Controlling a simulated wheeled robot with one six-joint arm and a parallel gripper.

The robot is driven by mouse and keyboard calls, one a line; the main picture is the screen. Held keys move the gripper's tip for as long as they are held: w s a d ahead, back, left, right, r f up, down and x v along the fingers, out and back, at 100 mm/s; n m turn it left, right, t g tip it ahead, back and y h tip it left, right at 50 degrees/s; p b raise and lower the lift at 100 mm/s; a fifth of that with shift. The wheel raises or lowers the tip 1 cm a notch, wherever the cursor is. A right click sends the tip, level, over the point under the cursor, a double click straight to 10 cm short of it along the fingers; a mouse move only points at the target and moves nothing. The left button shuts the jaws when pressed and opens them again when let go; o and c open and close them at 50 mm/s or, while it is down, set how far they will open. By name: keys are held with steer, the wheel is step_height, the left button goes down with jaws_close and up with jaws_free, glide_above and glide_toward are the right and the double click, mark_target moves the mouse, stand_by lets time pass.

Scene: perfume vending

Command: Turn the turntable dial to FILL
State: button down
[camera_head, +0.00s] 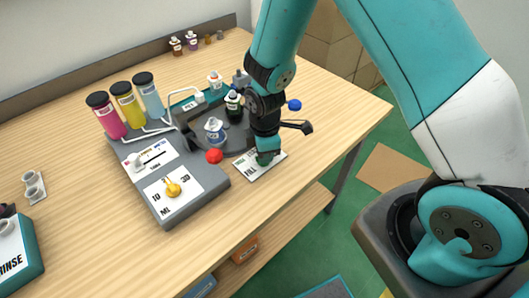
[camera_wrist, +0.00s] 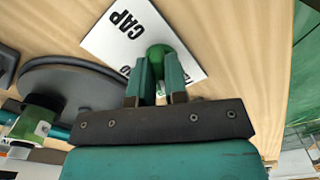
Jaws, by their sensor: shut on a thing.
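A white dial plate (camera_head: 252,172) lies on the table in front of the turntable (camera_head: 205,142). In the wrist view the plate (camera_wrist: 188,52) shows the word CAP; its other lettering is mostly hidden by my gripper. A round green dial knob (camera_wrist: 160,52) stands on the plate. My gripper (camera_wrist: 160,72) is shut on this knob, one teal finger on each side. In the head view my gripper (camera_head: 266,150) points down onto the plate. I cannot tell which word the dial points to. The turntable (camera_wrist: 75,88) also shows at left in the wrist view.
Bottles stand on and around the turntable, including a dark one (camera_head: 234,106) close to my arm. A red button (camera_head: 214,156) and a grey panel with a yellow dial (camera_head: 173,188) are to the left. The table's front right is clear.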

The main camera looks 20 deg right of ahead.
steer(key=n, duration=0.5)
steer(key=shift+w, duration=0.15)
steer(key=shift+n, duration=0.4)
steer(key=c, duration=1.1)
jaws_free()
steer(key=shift+c, duration=0.2)
step_height(320, 180, up, 18)
steer(key=b, duration=0.1)
steer(key=shift+f, duration=0.25)
